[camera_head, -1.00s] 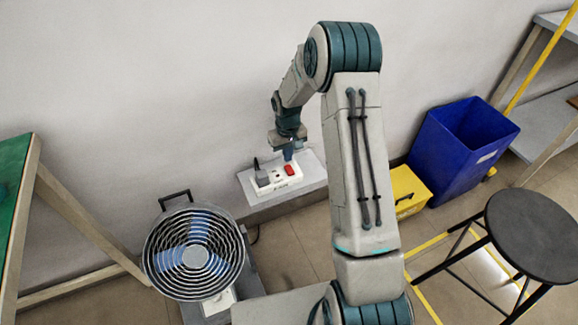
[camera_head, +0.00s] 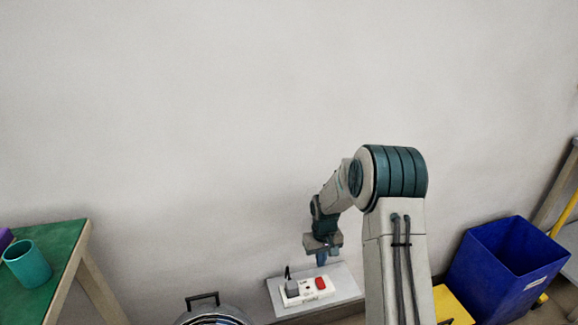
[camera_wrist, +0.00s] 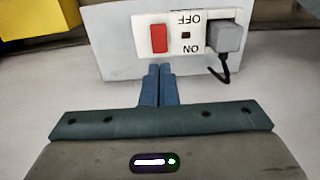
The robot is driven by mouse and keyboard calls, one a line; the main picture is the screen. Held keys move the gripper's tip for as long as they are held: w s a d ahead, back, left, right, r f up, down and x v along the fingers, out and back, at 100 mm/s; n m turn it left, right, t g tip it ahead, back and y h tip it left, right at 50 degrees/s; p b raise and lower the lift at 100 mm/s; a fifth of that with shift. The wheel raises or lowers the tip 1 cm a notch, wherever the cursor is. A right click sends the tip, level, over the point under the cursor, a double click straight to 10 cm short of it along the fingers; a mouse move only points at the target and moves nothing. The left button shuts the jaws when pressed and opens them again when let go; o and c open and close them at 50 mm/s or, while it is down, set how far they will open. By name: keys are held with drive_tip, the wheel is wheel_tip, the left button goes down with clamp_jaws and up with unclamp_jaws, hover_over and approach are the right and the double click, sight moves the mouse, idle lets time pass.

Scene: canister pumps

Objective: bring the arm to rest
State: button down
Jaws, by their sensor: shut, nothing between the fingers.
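My gripper (camera_head: 321,258) is shut and empty, with its blue fingers together. In the head view it hangs at the end of my bent arm, just above the white power strip (camera_head: 308,291). The wrist view shows the shut fingertips (camera_wrist: 160,68) just short of the strip's edge, near its red switch (camera_wrist: 159,39). A grey plug (camera_wrist: 229,38) sits in the strip with a black cord. ON and OFF marks show on the strip.
The strip lies on a grey shelf (camera_head: 348,282) by the wall. A blue bin (camera_head: 508,270) and a yellow box (camera_head: 449,306) stand right of my arm. A green table (camera_head: 50,250) with a teal cup (camera_head: 27,265) is at left.

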drive_tip(key=s+r+p, duration=0.4)
drive_tip(key=r, duration=0.6)
drive_tip(key=s+r+m+t+p, duration=0.1)
drive_tip(key=s+r+p, duration=0.3)
drive_tip(key=r, duration=0.6)
drive_tip(key=s+r+p, duration=0.3)
drive_tip(key=r+p, duration=0.1)
drive_tip(key=r, duration=0.5)
drive_tip(key=s+r+m+t+p, duration=0.1)
drive_tip(key=s+r+p, duration=1)
drive_tip(key=s+r, duration=0.7)
drive_tip(key=shift+s+r+t, duration=0.2)
drive_tip(key=shift+s+t, duration=0.1)
drive_tip(key=shift+t, duration=0.1)
drive_tip(key=shift+w, duration=0.1)
drive_tip(key=w+f+b, duration=0.8)
drive_tip(key=f, duration=0.5)
drive_tip(key=w+f+n+b, duration=0.1)
drive_tip(key=w+f+b, duration=0.7)
drive_tip(key=f, duration=0.6)
drive_tip(key=w+f+n+b, duration=0.1)
drive_tip(key=w+f+b, duration=0.7)
drive_tip(key=f, duration=0.5)
drive_tip(key=shift+d+f+y, duration=0.2)
drive_tip(key=shift+d+y, duration=0.1)
drive_tip(key=shift+d, duration=0.15)
